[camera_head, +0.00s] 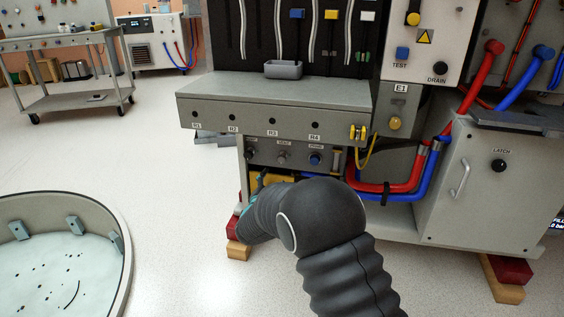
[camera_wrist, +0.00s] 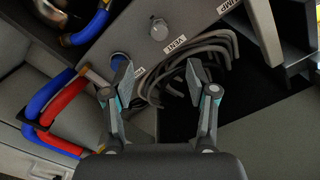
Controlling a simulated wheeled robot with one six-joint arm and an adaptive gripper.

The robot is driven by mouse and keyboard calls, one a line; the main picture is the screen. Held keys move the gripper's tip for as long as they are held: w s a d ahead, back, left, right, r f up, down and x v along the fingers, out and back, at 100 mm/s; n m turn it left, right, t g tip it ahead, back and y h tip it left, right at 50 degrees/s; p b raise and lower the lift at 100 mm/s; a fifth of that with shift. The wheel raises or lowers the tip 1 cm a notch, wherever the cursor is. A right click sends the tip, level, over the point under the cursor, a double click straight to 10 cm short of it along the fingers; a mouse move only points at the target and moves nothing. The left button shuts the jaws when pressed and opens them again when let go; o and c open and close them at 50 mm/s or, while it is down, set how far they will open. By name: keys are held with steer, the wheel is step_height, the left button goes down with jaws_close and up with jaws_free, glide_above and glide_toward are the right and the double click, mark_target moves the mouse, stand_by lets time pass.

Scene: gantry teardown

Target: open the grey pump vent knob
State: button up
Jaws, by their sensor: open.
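The grey vent knob (camera_head: 281,157) sits in the middle of the low panel under the bench, below a small label. In the wrist view the grey knob (camera_wrist: 158,28) shows near the top, beside a VENT label (camera_wrist: 177,42). My gripper (camera_wrist: 158,80) is open and empty, its two fingers spread apart. The knob lies beyond the fingertips, apart from them. In the head view my arm hides most of the gripper. A blue knob (camera_wrist: 118,60) shows close to the left finger in the wrist view; I cannot tell whether they touch.
Curved dark grey hoses (camera_wrist: 205,45) lie beside the panel near the fingers. Red hoses (camera_head: 385,186) and blue hoses (camera_head: 425,170) run right of the panel. The bench front (camera_head: 275,115) overhangs it. A white cabinet (camera_head: 480,190) stands at right. Open floor (camera_head: 170,190) is at left.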

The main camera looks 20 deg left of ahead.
mark_target(282, 160)
steer(key=w, duration=0.4)
steer(key=w+a, duration=0.1)
steer(key=w, duration=0.4)
steer(key=w+a, duration=0.1)
steer(key=w, duration=0.3)
steer(key=shift+w+f, duration=0.1)
steer(key=shift+w, duration=0.25)
jaws_close()
